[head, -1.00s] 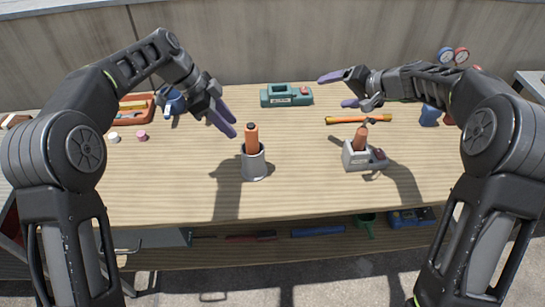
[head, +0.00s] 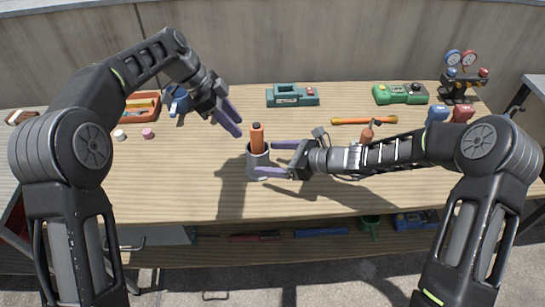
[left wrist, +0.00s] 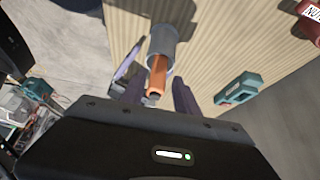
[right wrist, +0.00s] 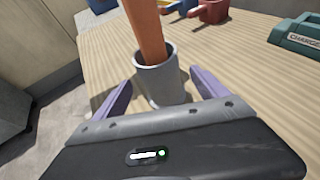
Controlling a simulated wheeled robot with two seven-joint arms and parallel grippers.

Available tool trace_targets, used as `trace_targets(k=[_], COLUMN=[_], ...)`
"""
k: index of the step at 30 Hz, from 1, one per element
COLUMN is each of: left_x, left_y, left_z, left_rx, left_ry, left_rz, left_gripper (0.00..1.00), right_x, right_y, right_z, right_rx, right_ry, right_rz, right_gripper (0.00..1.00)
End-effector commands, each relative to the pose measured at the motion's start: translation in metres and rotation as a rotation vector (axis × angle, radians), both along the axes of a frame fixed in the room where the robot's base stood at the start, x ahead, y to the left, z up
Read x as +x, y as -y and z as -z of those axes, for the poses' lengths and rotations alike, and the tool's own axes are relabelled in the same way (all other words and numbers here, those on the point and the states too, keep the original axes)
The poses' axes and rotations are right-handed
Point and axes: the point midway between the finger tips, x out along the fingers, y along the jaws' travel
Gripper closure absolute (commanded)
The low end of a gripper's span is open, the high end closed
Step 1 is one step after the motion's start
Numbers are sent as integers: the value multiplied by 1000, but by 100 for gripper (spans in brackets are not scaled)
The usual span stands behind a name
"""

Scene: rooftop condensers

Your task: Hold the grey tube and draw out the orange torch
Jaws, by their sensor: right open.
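The grey tube (head: 258,167) stands upright on the bench, and the orange torch (head: 257,139) sticks up out of it. The torch's lower part is hidden inside the tube. My right gripper (head: 264,159) is open, low at the tube's right, with one finger on the near side and one on the far side. In the right wrist view the tube (right wrist: 160,82) lies between the purple fingers, with gaps showing at both sides. My left gripper (head: 233,122) is open and empty, above and left of the torch. The left wrist view shows the torch (left wrist: 158,75) ahead between its fingers.
Behind my right forearm another orange-brown item (head: 367,133) is partly hidden. An orange stick (head: 362,121), green boxes (head: 292,95) and a gauge set (head: 463,80) lie farther back. A red tray (head: 140,106) stands at left. The bench front is clear.

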Motion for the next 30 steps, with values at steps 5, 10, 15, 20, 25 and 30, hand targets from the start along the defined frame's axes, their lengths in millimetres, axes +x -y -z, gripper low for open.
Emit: trace_targets(k=[5, 10, 15, 20, 25, 30], left_x=[0, 0, 0, 0, 0, 0], left_y=[0, 0, 0, 0, 0, 0], left_z=[0, 0, 0, 0, 0, 0], left_rx=[0, 0, 0, 0, 0, 0], left_ry=[0, 0, 0, 0, 0, 0], left_rz=[0, 0, 0, 0, 0, 0], left_gripper=[64, 64, 64, 64, 64, 64], right_x=[0, 4, 14, 24, 32, 34], right_y=[-1, -10, -28, -48, -61, -64], right_z=[0, 4, 13, 22, 29, 30], right_rx=[-2, -2, 0, -2, -3, -3], right_ry=[2, 3, 3, 3, 4, 4], right_rz=[-1, -5, -4, -5, -2, -2], right_gripper=[17, 17, 17, 17, 17, 17])
